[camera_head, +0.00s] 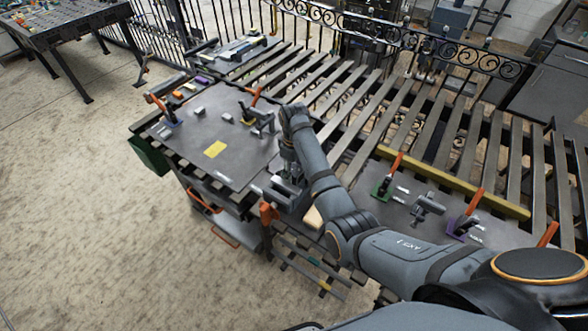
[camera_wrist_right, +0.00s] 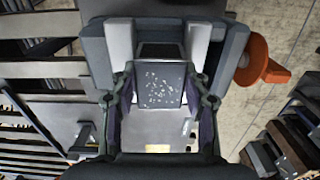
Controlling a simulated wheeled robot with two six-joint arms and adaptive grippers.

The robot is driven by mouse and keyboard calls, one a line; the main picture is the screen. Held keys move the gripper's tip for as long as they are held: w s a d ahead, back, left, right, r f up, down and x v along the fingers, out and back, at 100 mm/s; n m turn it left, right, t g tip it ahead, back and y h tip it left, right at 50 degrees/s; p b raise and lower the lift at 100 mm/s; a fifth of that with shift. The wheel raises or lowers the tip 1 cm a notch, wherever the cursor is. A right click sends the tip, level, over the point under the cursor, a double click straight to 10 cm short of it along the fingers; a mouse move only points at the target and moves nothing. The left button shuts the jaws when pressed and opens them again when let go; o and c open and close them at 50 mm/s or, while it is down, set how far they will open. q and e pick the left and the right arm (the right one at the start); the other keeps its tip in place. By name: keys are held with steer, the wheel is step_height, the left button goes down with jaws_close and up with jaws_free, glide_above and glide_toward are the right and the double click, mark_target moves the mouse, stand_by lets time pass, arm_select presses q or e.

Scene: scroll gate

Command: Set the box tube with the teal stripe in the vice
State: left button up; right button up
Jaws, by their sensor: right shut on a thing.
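My right gripper (camera_head: 289,172) points down over the grey vice (camera_head: 287,194) at the front edge of the bench. In the right wrist view my right gripper (camera_wrist_right: 162,108) is shut on a grey, box-shaped piece (camera_wrist_right: 160,84) with a speckled face. The piece lines up with the gap between the two pale vice jaws (camera_wrist_right: 197,45); I cannot tell how deep it sits. No teal stripe shows on it, and my fingers hide its sides. The vice has an orange handle (camera_wrist_right: 264,70). My left gripper is out of view.
A dark plate (camera_head: 190,160) with toggle clamps and a yellow patch lies left of the vice. Another plate (camera_head: 405,203) with clamps lies to the right. Slats (camera_head: 345,95) run behind. Bars with small teal and yellow marks (camera_head: 313,261) lie low in front.

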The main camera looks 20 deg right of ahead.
steer(key=o, duration=1.5)
steer(key=shift+c, duration=0.2)
steer(key=shift+r, duration=0.35)
step_height(320, 180, up, 7)
steer(key=shift+f, duration=0.1)
